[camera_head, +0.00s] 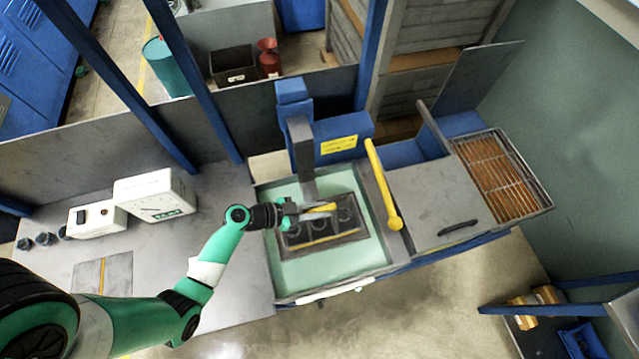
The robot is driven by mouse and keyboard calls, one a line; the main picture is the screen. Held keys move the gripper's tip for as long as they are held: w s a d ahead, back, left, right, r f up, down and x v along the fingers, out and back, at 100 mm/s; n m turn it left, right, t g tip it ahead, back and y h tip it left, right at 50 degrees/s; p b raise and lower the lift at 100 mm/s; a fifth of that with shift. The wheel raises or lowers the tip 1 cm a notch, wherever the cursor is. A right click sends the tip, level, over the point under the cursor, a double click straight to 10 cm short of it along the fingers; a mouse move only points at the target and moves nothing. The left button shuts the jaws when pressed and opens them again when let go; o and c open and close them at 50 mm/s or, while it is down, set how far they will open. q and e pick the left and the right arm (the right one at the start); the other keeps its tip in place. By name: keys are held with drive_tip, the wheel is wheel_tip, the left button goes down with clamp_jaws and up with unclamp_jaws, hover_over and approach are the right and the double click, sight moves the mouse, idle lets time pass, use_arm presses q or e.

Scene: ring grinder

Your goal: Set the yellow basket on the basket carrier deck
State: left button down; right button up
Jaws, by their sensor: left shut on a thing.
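My left gripper (287,212) reaches in from the lower left over the machine's pale green bed. It is shut on a small piece with a yellow bar (321,208), above or against a dark plate (322,236) with round recesses. The held piece is small and partly hidden, so I cannot tell what it is. I cannot make out a yellow basket with certainty. Small yellow-tan items (532,298) sit on a dark carrier-like frame (508,309) at the lower right, cut off by the picture edge. I cannot tell whether this is the basket carrier deck. My right gripper is not in view.
The grinder's blue column (345,130) and a yellow lever (383,185) rise beside the plate. A brown slatted grate (497,177) lies at the right. A blue bin (582,341) is at the lower right. White instrument boxes (155,195) stand on the left bench. Open floor lies in front.

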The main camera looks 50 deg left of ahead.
use_arm(q)
drive_tip(key=shift+f+b, duration=0.45)
drive_tip(key=c, duration=0.7)
unclamp_jaws()
drive_tip(key=shift+f, duration=0.1)
wheel_tip(320, 180, up, 5)
drive_tip(key=p, duration=0.4)
drive_tip(key=shift+f, duration=0.2)
drive_tip(key=s+d+r+p, duration=0.1)
drive_tip(key=s+d+r, duration=0.1)
drive_tip(key=s+r, duration=0.1)
drive_tip(key=s+d+r+p, duration=0.2)
drive_tip(key=s+d, duration=0.1)
drive_tip(key=s, duration=0.2)
drive_tip(key=s+d+r+p, duration=0.2)
drive_tip(key=s+r, duration=0.1)
drive_tip(key=s, duration=0.1)
drive_tip(key=shift+d+r, duration=0.2)
drive_tip(key=shift+r, duration=0.1)
drive_tip(key=shift+p, duration=0.3)
